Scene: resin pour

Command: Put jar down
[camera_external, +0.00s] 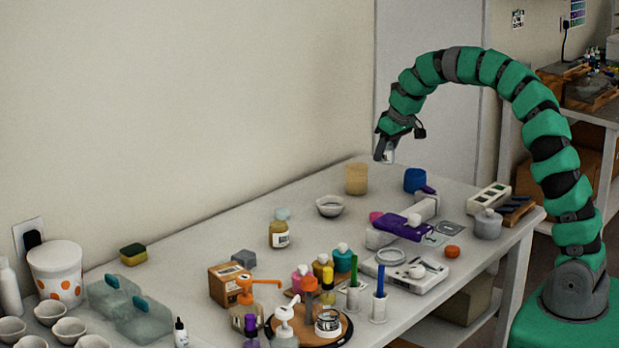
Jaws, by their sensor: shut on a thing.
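My gripper (383,152) hangs in the air above the far part of the table, fingers pointing down. It is shut on a small pale thing (390,157), seemingly a jar, which shows only in part beside the fingers. The held thing is too small and too hidden to tell its label or contents. The grey table (210,225) lies below it. An amber jar (279,239) with a white label stands on the table left of my gripper, apart from it.
A tan cup (356,179), a blue container (414,180) and a white bowl (330,206) stand below my gripper. A purple tool (403,227) and a white scale (405,271) are nearer. Several bottles crowd the front. The table's left middle has bare room.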

